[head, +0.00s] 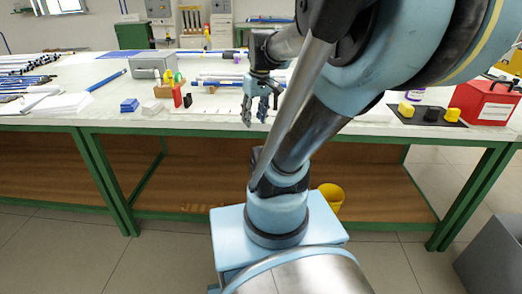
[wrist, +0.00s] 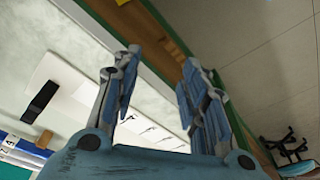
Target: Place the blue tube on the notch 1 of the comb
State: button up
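A blue tube (head: 107,80) lies alone, slanted, on the left part of the white table in the head view. Other blue and white rods (head: 215,83) lie behind my gripper, partly hidden by it. My gripper (head: 255,117) hangs fingers down over the front part of the table, clear of the tube and to its right. In the wrist view its two fingers (wrist: 162,60) are spread apart with nothing between them. I cannot pick out the comb or its notch 1 with certainty; my arm hides part of the table.
Bundles of rods (head: 25,82) and open papers (head: 45,103) lie at the far left. A grey box (head: 148,66), blue blocks (head: 129,105) and a red block (head: 177,95) stand left of my gripper. A red case (head: 484,104) and black mat (head: 432,121) are at right.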

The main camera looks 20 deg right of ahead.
jog(key=s+f+m+h, duration=0.1)
jog(key=s+f+m, duration=0.2)
jog(key=s+f, duration=0.5)
jog(key=shift+s+d+f, duration=0.15)
jog(key=shift+d+f, duration=0.1)
jog(key=shift+f, duration=0.2)
dwell(0.8)
